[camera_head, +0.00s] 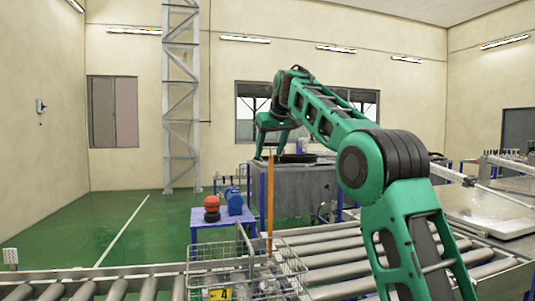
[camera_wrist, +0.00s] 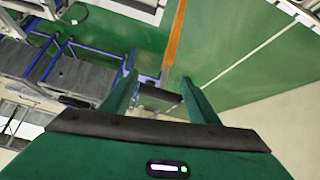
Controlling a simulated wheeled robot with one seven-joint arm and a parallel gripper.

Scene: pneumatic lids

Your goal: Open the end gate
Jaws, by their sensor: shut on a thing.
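An orange bar (camera_head: 270,205), which looks like the end gate, stands upright by the roller conveyor. In the wrist view the orange bar (camera_wrist: 175,40) runs away from between my fingers toward the top edge. My gripper (camera_wrist: 160,97) is shut on a dark grey block (camera_wrist: 158,98), which looks like the gate's handle at the near end of the bar. In the head view my gripper (camera_head: 262,154) is small, at the top of the bar. The exact contact there is too small to tell.
A wire basket (camera_head: 240,265) with a yellow tag marked 4 sits on the roller conveyor (camera_head: 335,255). Behind it a blue stand (camera_head: 212,220) holds a red and a blue object. A grey tank (camera_head: 300,185) stands beyond. Green floor at left is clear.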

